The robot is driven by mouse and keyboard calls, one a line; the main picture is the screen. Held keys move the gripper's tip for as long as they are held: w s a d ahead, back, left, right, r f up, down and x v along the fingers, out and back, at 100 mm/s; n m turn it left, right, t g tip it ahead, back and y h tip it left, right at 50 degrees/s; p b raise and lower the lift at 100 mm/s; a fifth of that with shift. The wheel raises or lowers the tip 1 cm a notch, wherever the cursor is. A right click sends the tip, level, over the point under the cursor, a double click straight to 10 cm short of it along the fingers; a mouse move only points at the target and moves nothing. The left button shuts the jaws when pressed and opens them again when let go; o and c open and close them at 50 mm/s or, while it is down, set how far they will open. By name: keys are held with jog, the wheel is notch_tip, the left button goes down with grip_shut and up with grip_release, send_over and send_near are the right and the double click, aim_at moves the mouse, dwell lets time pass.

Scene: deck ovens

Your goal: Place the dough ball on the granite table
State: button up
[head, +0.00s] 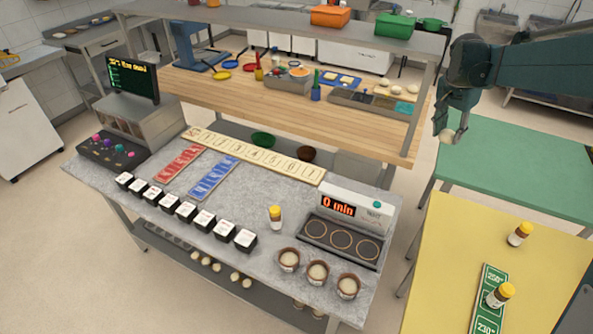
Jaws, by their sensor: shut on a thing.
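A pale dough ball (446,136) is held at the tips of my gripper (453,131) in the upper right of the head view. My gripper points down and is shut on the ball. The grey speckled granite table (262,193) stands at the centre left, well to the left of the gripper. Three brown bowls (316,273) with pale dough in them stand at its front right corner.
On the granite table are several black-and-white boxes (186,211), red cards (174,163), blue cards (213,178), a yellow-capped jar (275,217) and a "0 min" burner unit (341,237). A wooden counter (230,97) with an overhead shelf (270,28) stands behind. Green (500,165) and yellow (450,250) tables stand right.

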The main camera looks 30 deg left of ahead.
jog(key=s+a+n, duration=0.1)
jog(key=s+a, duration=0.3)
jog(key=a, duration=0.9)
jog(key=s+a+n, duration=0.2)
jog(key=s+a, duration=0.2)
jog(key=a, duration=0.9)
jog(key=s+a+n+y, duration=0.1)
jog(key=s+a, duration=0.6)
jog(key=a, duration=0.4)
jog(key=s+a+n, duration=0.2)
jog(key=s+a, duration=0.6)
jog(key=a, duration=0.4)
jog(key=s+x, duration=0.2)
jog(key=x, duration=0.6)
jog(key=s+a+f+x, duration=0.1)
jog(key=s+x, duration=0.1)
jog(key=x, duration=0.7)
jog(key=shift+f+t+p, duration=0.25)
jog(key=shift+t+p, duration=0.05)
jog(key=shift+s+a, duration=0.1)
jog(key=shift+f+b, duration=0.3)
jog(key=shift+f, duration=2.8)
jog(key=shift+f, duration=0.1)
jog(key=shift+f, duration=1.8)
jog(key=shift+f+b, duration=0.1)
jog(key=shift+b, duration=0.2)
